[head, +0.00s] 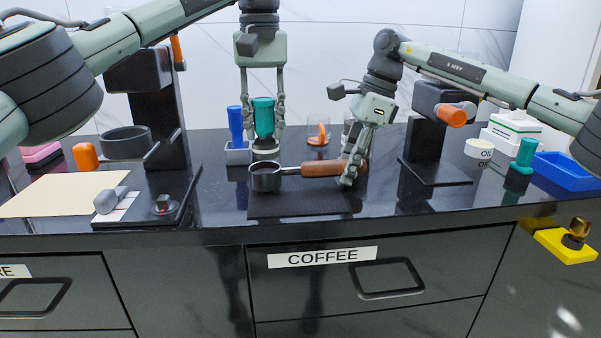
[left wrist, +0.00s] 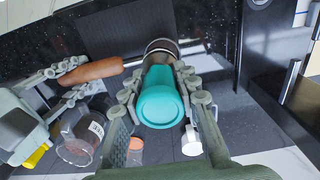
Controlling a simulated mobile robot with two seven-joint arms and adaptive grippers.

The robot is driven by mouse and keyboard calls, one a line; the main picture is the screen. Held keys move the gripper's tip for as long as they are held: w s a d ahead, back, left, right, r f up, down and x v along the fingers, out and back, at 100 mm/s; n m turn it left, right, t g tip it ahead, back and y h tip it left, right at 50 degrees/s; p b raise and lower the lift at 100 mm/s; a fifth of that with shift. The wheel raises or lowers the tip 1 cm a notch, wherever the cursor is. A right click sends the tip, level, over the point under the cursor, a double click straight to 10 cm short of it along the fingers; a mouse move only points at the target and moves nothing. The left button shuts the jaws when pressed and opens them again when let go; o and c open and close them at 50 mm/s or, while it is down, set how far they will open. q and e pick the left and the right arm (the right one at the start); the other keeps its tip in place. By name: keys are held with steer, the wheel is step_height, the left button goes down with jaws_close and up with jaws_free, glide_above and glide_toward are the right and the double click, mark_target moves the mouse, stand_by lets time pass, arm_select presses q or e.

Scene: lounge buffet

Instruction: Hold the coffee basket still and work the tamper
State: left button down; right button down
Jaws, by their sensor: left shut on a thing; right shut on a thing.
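The coffee basket (head: 266,180) is a dark metal cup with a brown handle (head: 320,169), lying level on the black mat (head: 300,204). My right gripper (head: 352,168) is shut on the handle, right of the cup. The tamper has a teal grip (head: 264,118) and a metal base (head: 265,147). My left gripper (head: 264,112) is shut around the teal grip and holds the tamper upright, its base above the cup and apart from it. In the left wrist view the teal top (left wrist: 160,106) fills the middle, between the fingers.
A small grey holder (head: 238,157) with a blue-handled tool (head: 235,124) stands behind left. Glass jars (head: 318,133) stand behind the handle. Black machines flank the mat at left (head: 160,110) and right (head: 425,140). The mat's front strip is clear.

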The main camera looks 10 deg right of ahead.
mark_target(262, 99)
arm_select(q)
steer(key=shift+r, duration=1.6)
arm_select(e)
steer(key=shift+d, duration=0.1)
steer(key=c, duration=1.2)
jaws_free()
steer(key=shift+o, duration=0.2)
steer(key=shift+v, duration=3.75)
steer(key=v, duration=1.2)
